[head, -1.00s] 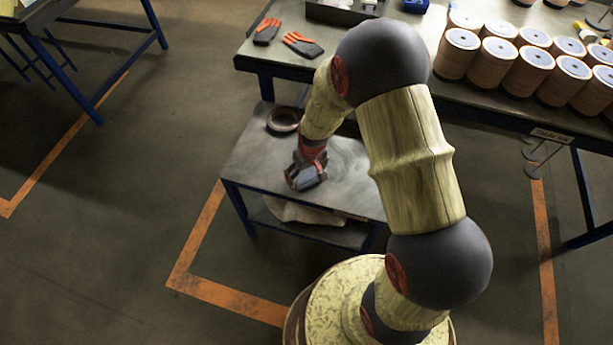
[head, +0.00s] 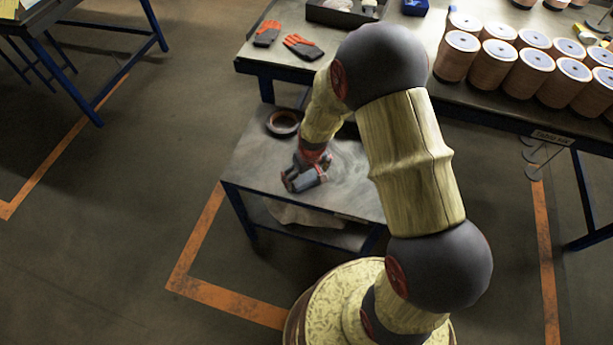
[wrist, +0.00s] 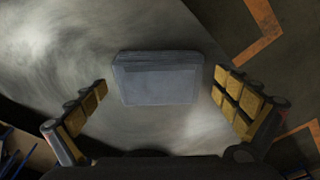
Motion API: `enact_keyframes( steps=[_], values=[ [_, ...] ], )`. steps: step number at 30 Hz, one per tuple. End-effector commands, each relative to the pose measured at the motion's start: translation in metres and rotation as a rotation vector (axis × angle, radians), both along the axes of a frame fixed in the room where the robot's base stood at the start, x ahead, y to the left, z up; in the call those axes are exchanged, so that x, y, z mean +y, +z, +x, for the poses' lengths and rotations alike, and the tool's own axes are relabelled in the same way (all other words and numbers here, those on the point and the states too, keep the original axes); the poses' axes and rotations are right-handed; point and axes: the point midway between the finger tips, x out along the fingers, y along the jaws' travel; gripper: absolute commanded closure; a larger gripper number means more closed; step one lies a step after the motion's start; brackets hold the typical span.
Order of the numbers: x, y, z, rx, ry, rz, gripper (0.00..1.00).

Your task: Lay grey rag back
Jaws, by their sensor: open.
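The grey rag (wrist: 157,80) is a folded, flat-sided rectangular bundle. In the wrist view it lies on the grey top of the low side table (wrist: 60,60). In the head view the rag (head: 308,179) is near the middle of this table's top (head: 250,165). My gripper (head: 306,171) is right at the rag. In the wrist view my gripper (wrist: 160,84) is open, with one padded finger to each side of the rag and a visible gap on both sides. I cannot tell the fingers' exact height above the table.
A dark ring-shaped roll (head: 283,122) lies near the table's back left corner. A pale cloth (head: 290,212) is on its lower shelf.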

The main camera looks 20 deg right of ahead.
Motion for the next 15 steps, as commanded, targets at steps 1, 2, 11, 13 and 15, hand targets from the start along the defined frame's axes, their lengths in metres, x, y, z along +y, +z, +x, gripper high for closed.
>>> enact_keyframes(
  steps=[1,2,11,13,15],
  values=[
    [0.000,0.000,0.000,0.000,0.000,0.000,0.00],
    [0.000,0.001,0.000,0.000,0.000,0.000,0.00],
    [-0.001,0.044,-0.004,-0.004,0.000,0.000,0.00],
    [-0.001,0.059,-0.007,-0.003,-0.001,0.001,0.00],
    [-0.002,0.074,-0.008,-0.004,-0.001,0.000,0.00]
  ],
)
